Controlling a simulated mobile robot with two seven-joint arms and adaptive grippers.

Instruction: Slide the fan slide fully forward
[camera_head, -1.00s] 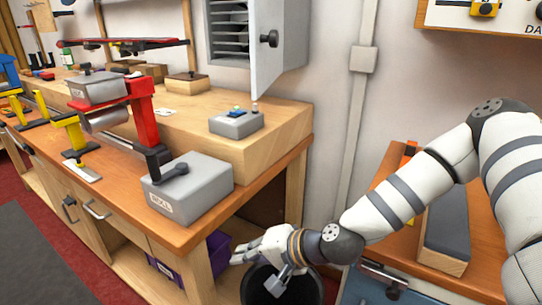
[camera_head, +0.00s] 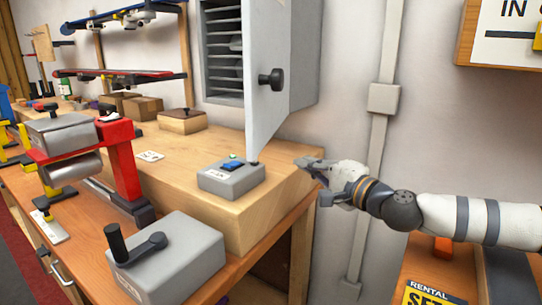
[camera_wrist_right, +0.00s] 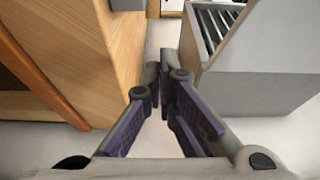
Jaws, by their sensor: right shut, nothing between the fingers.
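A small grey box (camera_head: 231,178) with a label on its front sits on the raised wooden top. A blue slide piece (camera_head: 232,165) and a green lamp (camera_head: 233,156) are on its upper face; I take this for the fan slide. How far along it the slide stands is hard to tell. My right gripper (camera_head: 306,165) is shut and empty, right of the box and apart from it, near the right end of the wooden top. In the right wrist view the fingers (camera_wrist_right: 160,80) are together with nothing between them. My left gripper is not in view.
The wall cabinet's open grey door (camera_head: 267,80) hangs close above and behind the box. A grey crank box (camera_head: 165,259) stands in front on the lower bench. A red press frame (camera_head: 124,160) is on the left. A vertical conduit (camera_head: 375,150) runs down the wall at right.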

